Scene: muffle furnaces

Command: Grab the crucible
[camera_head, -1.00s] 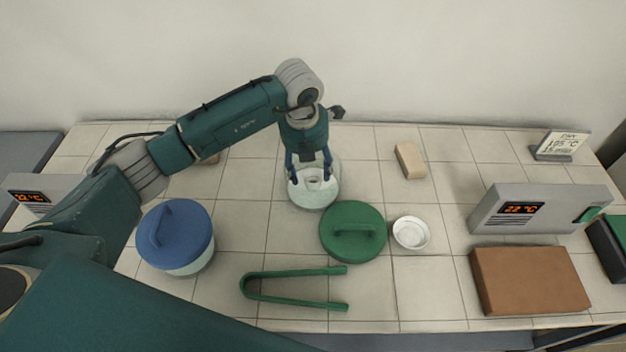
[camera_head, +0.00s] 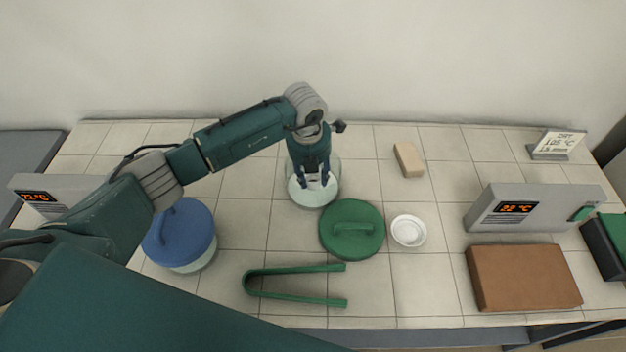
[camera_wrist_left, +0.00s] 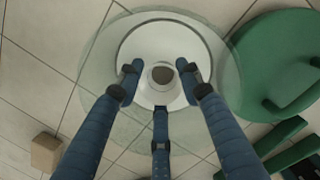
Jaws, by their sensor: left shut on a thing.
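The crucible is a small whitish cup with a dark round mouth. It shows in the left wrist view (camera_wrist_left: 162,74), on the white plate (camera_wrist_left: 150,40) inside an open clear glass vessel (camera_wrist_left: 226,75). In the head view the glass vessel (camera_head: 318,203) stands at the middle of the bench. My left gripper (camera_head: 314,182) reaches down into it from above and is shut on the crucible; in the left wrist view its two fingertips (camera_wrist_left: 158,70) lie on either side of the cup. The fingers partly hide the crucible in the head view. My right gripper is not in view.
A green lid (camera_head: 352,230) lies just right of the glass vessel, and a white dish (camera_head: 408,231) beside it. Green tongs (camera_head: 295,284) lie in front. A blue-lidded vessel (camera_head: 180,236) stands left; a brown block (camera_head: 524,277) and a furnace panel (camera_head: 540,208) are right.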

